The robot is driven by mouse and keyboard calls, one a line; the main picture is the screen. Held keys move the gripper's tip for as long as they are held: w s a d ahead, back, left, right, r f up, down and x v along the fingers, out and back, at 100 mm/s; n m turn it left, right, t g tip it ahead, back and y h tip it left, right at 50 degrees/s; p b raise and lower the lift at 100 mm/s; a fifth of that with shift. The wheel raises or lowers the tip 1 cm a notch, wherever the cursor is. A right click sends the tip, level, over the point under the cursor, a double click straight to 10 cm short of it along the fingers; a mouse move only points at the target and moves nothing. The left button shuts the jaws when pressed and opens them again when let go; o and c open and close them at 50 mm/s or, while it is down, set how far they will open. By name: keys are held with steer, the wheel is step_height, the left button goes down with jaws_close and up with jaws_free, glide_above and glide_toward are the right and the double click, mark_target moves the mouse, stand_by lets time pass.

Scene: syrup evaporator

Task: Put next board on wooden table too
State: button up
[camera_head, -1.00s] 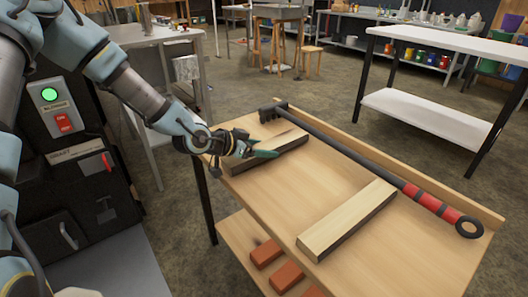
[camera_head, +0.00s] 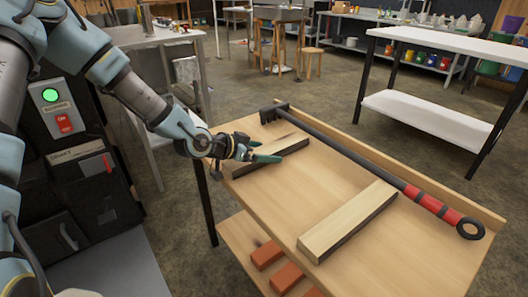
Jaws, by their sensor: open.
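The wooden table (camera_head: 300,200) has a raised back edge and stands in the middle of the view. One board (camera_head: 290,143), pale on top with a dark side, lies on its far left part. A second, similar board (camera_head: 348,220) lies on its front right part, apart from the first. My gripper (camera_head: 265,158), with green fingertips, is open at the near side of the left board, low over it. Whether the fingers touch that board cannot be told. The gripper hides part of the left board.
A long rake-like tool (camera_head: 370,165) with a red grip lies along the table's back edge. Red bricks (camera_head: 284,277) lie on the lower shelf. A dark machine with a green light (camera_head: 50,94) stands at left. The tabletop between the boards is clear.

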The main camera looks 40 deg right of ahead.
step_height(320, 180, up, 6)
steer(key=p, duration=0.1)
glide_above(231, 165)
steer(key=shift+d+f, duration=0.1)
steer(key=shift+d, duration=0.05)
steer(key=w+a+f+n+t+y, duration=0.2)
steer(key=w+a+n+y, duration=0.15)
steer(key=a, duration=0.65)
steer(key=w+a+f+n+t+y, duration=0.1)
steer(key=w+a+n+t+y, duration=0.25)
steer(key=a, duration=0.65)
steer(key=s+a+r+n+g+y, duration=0.1)
steer(key=a+r+n, duration=0.3)
steer(key=a, duration=0.5)
steer(key=s+a+r+n+g+y, duration=0.2)
steer(key=a+n, duration=0.4)
steer(key=a, duration=0.3)
step_height(231, 165, up, 3)
steer(key=shift+s+a+f+n+y, duration=0.15)
steer(key=shift+s+a+n+y, duration=0.25)
steer(key=shift+y, duration=0.6)
steer(key=shift+d, duration=0.1)
